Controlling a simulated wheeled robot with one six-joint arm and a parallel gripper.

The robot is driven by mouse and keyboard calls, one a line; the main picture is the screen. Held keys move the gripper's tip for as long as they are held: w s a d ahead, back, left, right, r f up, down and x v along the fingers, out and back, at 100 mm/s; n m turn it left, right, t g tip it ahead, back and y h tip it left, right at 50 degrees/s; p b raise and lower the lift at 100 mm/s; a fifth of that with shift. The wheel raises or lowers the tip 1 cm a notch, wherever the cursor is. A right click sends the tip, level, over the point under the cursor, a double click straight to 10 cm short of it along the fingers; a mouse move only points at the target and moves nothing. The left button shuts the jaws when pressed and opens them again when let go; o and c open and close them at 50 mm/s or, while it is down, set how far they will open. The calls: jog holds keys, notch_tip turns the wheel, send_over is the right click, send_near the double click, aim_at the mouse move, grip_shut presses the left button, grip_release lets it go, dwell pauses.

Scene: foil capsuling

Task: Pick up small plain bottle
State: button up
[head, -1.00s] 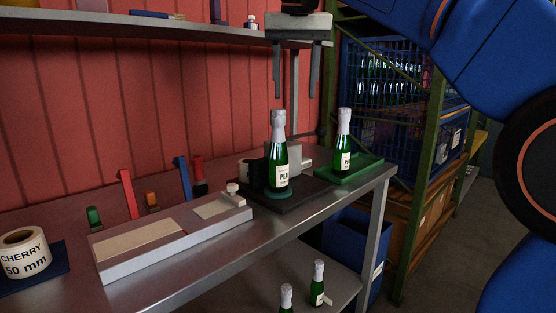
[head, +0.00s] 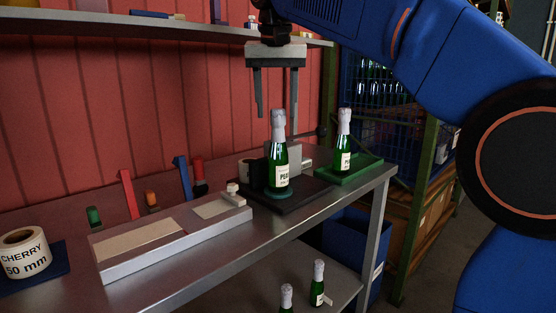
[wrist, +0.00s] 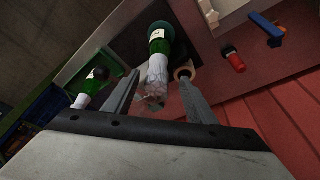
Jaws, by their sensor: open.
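A green bottle (head: 278,165) with a pale foil top and white label stands upright on the dark stand (head: 305,193). A similar bottle (head: 343,145) stands on a green tray (head: 352,176) to its right. Two small foil-topped bottles (head: 318,284) (head: 286,297) are on the lower shelf, one cut off by the frame. I cannot tell which is the plain one. My gripper (head: 277,111) is open and empty, pointing down over the stand bottle. In the wrist view the stand bottle (wrist: 158,65) shows between the fingers, its foil end towards me; the tray bottle (wrist: 90,90) is outside them.
A long grey box (head: 165,250), a label roll (head: 24,256) marked CHERRY 50 mm, and several coloured tools line the bench. An upper shelf (head: 150,27) runs along the red wall. A blue bin (head: 352,240) stands below the bench; a blue crate rack is behind.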

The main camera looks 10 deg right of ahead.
aim_at(278, 133)
jog(key=shift+x, duration=1.6)
jog(key=shift+w+d+x, duration=0.1)
jog(key=shift+x, duration=1.15)
jog(key=shift+w+d+x, duration=0.15)
jog(key=shift+x, duration=1.1)
jog(key=shift+r, duration=0.1)
jog(key=shift+c, duration=0.6)
grip_shut()
